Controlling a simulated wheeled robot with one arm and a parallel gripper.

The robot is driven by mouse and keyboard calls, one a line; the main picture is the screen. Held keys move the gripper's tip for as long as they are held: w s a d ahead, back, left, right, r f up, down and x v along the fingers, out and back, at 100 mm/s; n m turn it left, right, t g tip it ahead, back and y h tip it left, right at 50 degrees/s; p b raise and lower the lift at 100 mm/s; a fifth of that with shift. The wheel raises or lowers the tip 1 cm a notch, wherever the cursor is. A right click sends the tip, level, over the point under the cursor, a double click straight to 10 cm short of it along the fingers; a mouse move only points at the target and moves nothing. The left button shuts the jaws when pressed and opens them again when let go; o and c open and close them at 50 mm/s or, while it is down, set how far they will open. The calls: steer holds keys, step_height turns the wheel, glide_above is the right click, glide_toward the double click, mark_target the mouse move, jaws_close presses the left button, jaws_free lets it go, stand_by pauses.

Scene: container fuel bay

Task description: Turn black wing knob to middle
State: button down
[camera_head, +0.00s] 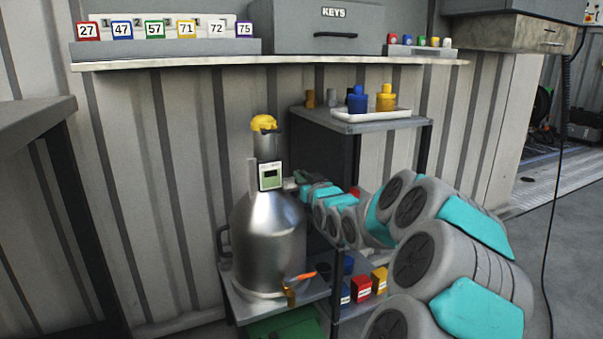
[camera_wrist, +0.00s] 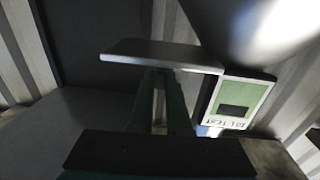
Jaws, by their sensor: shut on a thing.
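A shiny metal canister (camera_head: 268,232) with a yellow cap (camera_head: 263,123) stands on a low shelf. A small white tester (camera_head: 270,176) with a green display is on its neck, and also shows close up at the right of the wrist view (camera_wrist: 240,103). My gripper (camera_head: 293,183) reaches in from the right, beside the tester. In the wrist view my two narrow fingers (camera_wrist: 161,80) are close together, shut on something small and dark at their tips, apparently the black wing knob. The fingers and a grey flat bar (camera_wrist: 160,54) hide most of it, so its angle cannot be told.
A grey shelf (camera_head: 365,127) with a white tray (camera_head: 372,114) of blue and yellow bottles is behind and above my arm. Blue, red and yellow containers (camera_head: 362,286) stand on the shelf below it. An orange-handled tap (camera_head: 300,277) sticks out low on the canister. Ribbed wall is close behind.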

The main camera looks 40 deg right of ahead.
steer(key=shift+d+r+n+y+p, duration=0.15)
steer(key=shift+n+y+p, duration=0.35)
steer(key=shift+y+p, duration=0.3)
steer(key=c, duration=1.2)
jaws_free()
steer(key=shift+o, duration=0.2)
steer(key=shift+f+m+h+b, duration=0.3)
steer(key=shift+h+b, duration=0.2)
steer(key=shift+b, duration=0.45)
steer(key=shift+w+a+r+m+g+h+b, duration=0.1)
steer(key=shift+a+m+g+h+b, duration=0.15)
steer(key=shift+m+h+b, duration=0.5)
steer(key=shift+a+m+g+h+b, duration=0.1)
steer(key=shift+m+g+h+b, duration=0.3)
steer(key=shift+h, duration=0.65)
